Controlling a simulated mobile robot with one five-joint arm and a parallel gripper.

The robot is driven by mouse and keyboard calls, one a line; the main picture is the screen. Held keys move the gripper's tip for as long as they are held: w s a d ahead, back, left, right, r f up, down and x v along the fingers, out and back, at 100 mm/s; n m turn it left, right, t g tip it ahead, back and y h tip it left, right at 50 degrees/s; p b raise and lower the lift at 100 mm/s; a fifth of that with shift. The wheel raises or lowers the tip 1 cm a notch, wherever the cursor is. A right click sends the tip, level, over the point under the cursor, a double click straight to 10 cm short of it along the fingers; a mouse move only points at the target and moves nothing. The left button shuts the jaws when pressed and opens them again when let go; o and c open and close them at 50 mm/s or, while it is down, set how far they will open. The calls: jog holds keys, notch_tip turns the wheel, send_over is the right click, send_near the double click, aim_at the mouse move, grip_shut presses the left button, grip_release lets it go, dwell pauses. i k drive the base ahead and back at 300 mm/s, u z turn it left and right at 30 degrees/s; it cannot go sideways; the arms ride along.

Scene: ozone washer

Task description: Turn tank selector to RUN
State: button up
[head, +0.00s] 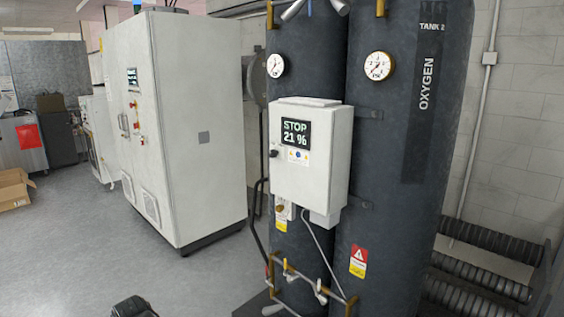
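A white control box (310,157) is mounted on the front of two dark tanks. Its black display (296,134) reads STOP and 21 %. A small black knob (274,154) sits at the box's left edge, below the display, and looks like the selector. Its pointer direction is too small to read. A label with small coloured marks (298,156) is beside it. No gripper can be made out in the head view. A dark rounded shape (134,307) cut off by the bottom edge may be part of my arm.
The right tank (400,200) is marked OXYGEN, TANK 2. Brass pipes and valves (290,270) stand low before the tanks. A large white cabinet (175,120) is at left. A black ribbed rack (485,265) is at right. Grey floor (90,245) is open at lower left.

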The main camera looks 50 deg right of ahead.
aim_at(273, 153)
jog(key=u, duration=0.35)
jog(key=i, duration=0.95)
jog(key=u, duration=0.05)
